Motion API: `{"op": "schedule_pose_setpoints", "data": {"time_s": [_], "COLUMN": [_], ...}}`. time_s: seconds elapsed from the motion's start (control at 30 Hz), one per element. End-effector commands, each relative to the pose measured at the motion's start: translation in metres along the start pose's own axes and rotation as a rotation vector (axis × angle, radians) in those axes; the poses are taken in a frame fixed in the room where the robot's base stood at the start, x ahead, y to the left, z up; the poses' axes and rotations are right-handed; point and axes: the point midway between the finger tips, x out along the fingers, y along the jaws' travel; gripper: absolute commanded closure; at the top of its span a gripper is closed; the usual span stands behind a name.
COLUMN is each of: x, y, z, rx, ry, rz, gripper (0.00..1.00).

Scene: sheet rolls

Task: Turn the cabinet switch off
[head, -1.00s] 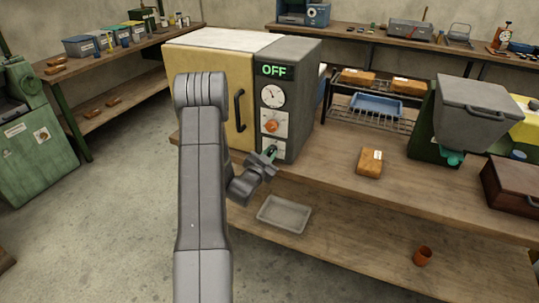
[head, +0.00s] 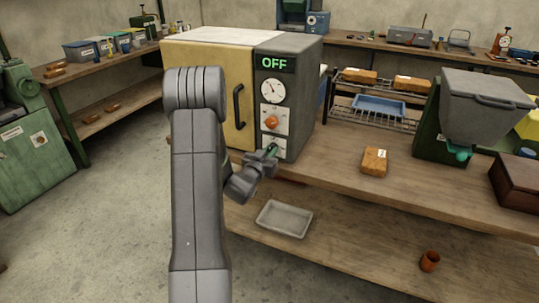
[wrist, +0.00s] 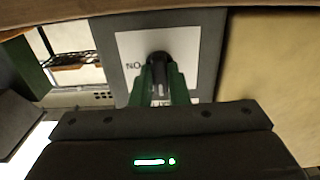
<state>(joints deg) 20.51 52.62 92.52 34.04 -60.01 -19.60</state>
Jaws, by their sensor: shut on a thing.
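The cabinet (head: 215,85) has a cream door on its left and a grey control panel (head: 292,90) on its right. The panel's display (head: 274,65) reads OFF in green. Below it are a round gauge and an orange knob (head: 271,122). The switch, a dark knob (wrist: 158,60) on a white plate, shows in the wrist view. My gripper (wrist: 160,88), with green fingers, is shut on the switch; the fingers cover part of it. In the head view my gripper (head: 270,152) is at the panel's lower plate.
A wooden bench (head: 340,165) carries the cabinet. A brown block (head: 374,161) and a grey hopper (head: 485,105) stand to the right. A grey tray (head: 284,218) and an orange cup (head: 429,261) are on the lower shelf.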

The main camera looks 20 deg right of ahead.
Motion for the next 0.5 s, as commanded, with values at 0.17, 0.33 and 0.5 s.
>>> {"op": "schedule_pose_setpoints", "data": {"time_s": [0.17,0.33,0.5], "x": [0.0001,0.0001,-0.0001], "y": [0.0,0.0,-0.0001], "z": [-0.0005,-0.0004,-0.0002], "rx": [0.0,0.0,0.001], "ry": [0.001,0.0,0.0], "rz": [0.0,0.0,0.0], "gripper": [0.8,0.64,0.64]}}
